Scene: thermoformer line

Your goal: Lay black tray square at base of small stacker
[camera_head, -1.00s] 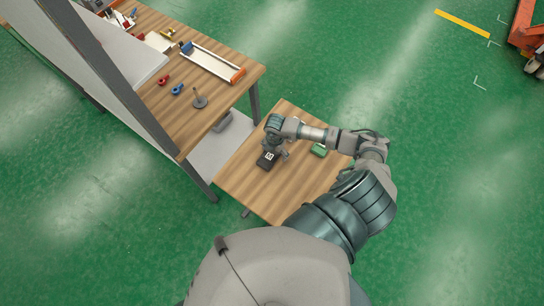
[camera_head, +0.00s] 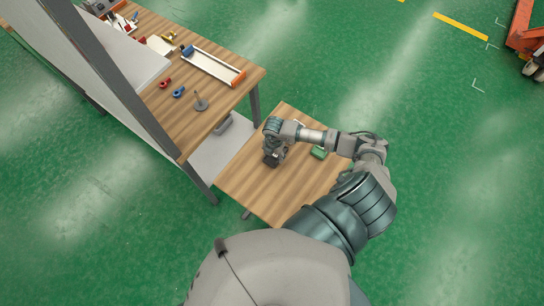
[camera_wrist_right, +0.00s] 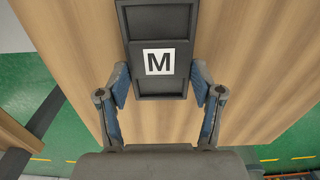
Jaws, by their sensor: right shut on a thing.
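The black tray (camera_wrist_right: 159,22), with a white label marked M, shows in the right wrist view between my gripper's fingers. My right gripper (camera_wrist_right: 160,84) is shut on the sides of the tray's near end. In the head view the right gripper (camera_head: 276,153) is over the small wooden table (camera_head: 260,190), and the dark tray (camera_head: 271,161) is mostly hidden beneath it. A grey round base with an upright post (camera_head: 201,104) stands on the long bench; I cannot tell whether this is the small stacker. My left gripper is not in view.
A green block (camera_head: 319,152) lies on the small table, right of my gripper. The long bench (camera_head: 225,110) holds a white tray with blue and orange ends (camera_head: 213,66), a red piece (camera_head: 165,83) and a blue piece (camera_head: 178,92). The small table's near-left part is clear.

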